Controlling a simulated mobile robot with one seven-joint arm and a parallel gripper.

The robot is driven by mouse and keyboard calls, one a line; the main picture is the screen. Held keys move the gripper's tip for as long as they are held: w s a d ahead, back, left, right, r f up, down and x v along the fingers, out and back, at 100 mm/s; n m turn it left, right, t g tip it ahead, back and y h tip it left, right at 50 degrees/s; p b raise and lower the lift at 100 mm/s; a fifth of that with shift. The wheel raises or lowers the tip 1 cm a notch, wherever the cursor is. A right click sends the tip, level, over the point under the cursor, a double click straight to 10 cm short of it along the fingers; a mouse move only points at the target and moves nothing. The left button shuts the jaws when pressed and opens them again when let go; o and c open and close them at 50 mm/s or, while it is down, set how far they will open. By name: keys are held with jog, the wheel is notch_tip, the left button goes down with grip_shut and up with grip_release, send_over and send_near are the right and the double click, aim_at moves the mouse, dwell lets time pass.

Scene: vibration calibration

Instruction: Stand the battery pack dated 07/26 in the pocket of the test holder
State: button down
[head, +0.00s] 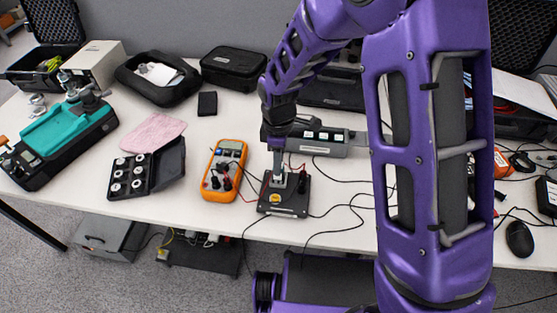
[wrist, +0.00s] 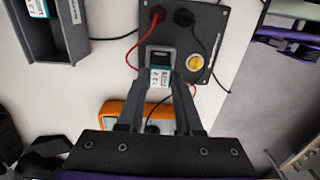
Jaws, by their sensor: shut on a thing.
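My gripper (wrist: 161,82) is shut on a battery pack (wrist: 160,76) with a white and teal label; its date is too small to read. The test holder (wrist: 203,28) is a dark plate with a grey pocket (wrist: 161,50), a red and a black lead, and a yellow round sticker. The pack is right at the pocket in the wrist view; I cannot tell how deep it sits. In the head view my gripper (head: 278,170) is above the test holder (head: 285,208), and the pack is mostly hidden.
A grey tray (head: 330,150) behind the holder has packs with teal labels; one pack (wrist: 38,6) shows in the wrist view. An orange multimeter (head: 223,170) stands left of the holder. Cables run over the table to the right. A black case (head: 160,168) holds white discs.

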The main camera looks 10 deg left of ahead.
jog(key=shift+f+b, duration=0.6)
jog(key=shift+f, duration=0.3)
jog(key=shift+c, duration=0.5)
grip_release()
jog(key=shift+r, duration=0.1)
jog(key=shift+r+p, duration=3.05)
jog(key=shift+r, duration=0.9)
